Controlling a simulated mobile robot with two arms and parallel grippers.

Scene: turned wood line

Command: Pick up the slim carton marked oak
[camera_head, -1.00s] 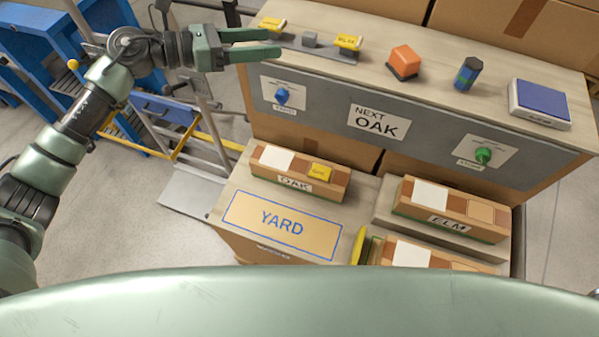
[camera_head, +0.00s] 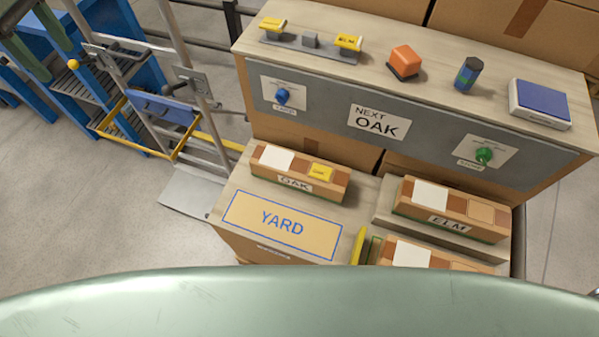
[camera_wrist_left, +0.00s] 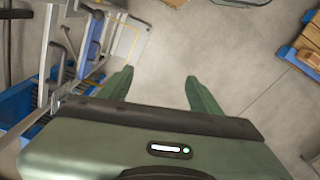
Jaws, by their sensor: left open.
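The slim carton marked OAK (camera_head: 335,188) is a long brown box with a white patch and a yellow tag on top. It lies on the left part of the low bench, behind the blue-outlined YARD panel (camera_head: 262,240). My left gripper (camera_head: 58,65) shows only in part at the top left corner, far from the carton. In the left wrist view its two green fingers (camera_wrist_left: 159,76) are apart, with bare floor between them. The OAK carton is not seen in that view. My right gripper is not in view.
A carton marked ELM (camera_head: 470,208) and another carton (camera_head: 425,253) lie to the right. Behind rises a grey panel with a NEXT OAK sign (camera_head: 379,123), a blue knob (camera_head: 282,96) and a green knob (camera_head: 484,156). A metal trolley frame (camera_head: 190,85) stands left.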

